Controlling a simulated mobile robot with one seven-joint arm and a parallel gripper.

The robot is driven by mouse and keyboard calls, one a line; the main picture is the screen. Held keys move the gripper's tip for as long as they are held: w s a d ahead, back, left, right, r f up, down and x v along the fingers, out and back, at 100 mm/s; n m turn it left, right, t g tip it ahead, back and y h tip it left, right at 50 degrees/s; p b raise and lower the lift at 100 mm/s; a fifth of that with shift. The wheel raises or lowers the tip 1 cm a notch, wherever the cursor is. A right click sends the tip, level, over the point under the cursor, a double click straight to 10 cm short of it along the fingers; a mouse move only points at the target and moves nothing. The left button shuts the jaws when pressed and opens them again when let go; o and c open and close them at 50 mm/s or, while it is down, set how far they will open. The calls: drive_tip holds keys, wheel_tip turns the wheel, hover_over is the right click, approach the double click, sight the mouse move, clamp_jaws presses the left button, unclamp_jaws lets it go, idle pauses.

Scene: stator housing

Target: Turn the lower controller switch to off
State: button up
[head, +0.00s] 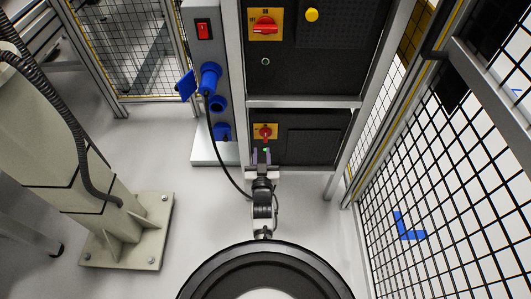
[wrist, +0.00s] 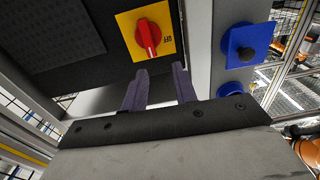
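The lower controller switch is a red knob (head: 265,132) on a yellow plate, at the upper left of the lower black controller (head: 315,140). In the wrist view the red knob (wrist: 148,35) shows large, its grip ridge running nearly up and down, slightly tilted. Dark lettering that looks like "OFF" sits at the right of the yellow plate (wrist: 128,22) there. My gripper (head: 262,153) is just below the knob in the head view. In the wrist view my gripper (wrist: 160,76) has two purple-grey fingers apart, with nothing between them. The fingertips appear short of the knob, not touching it.
An upper controller (head: 330,50) has a similar red switch (head: 265,25) with its handle level. A grey post left of it carries blue sockets (head: 210,78), a red rocker switch (head: 204,30) and a hanging black cable (head: 220,160). Mesh fencing (head: 430,180) stands at right.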

sight(266, 138)
drive_tip(key=shift+w+d+f+b, duration=0.2)
drive_tip(key=shift+w+f+b, duration=0.25)
drive_tip(key=shift+w, duration=0.75)
drive_tip(key=shift+w+d+f+b, duration=0.3)
drive_tip(key=shift+w+b, duration=0.3)
drive_tip(key=shift+w, duration=0.65)
drive_tip(key=shift+w+d+f+b, duration=0.15)
drive_tip(key=shift+w+f+b, duration=0.3)
drive_tip(key=shift+w, duration=0.75)
drive_tip(key=shift+w+r, duration=0.1)
drive_tip(key=shift+w, duration=0.05)
drive_tip(key=shift+c, duration=0.5)
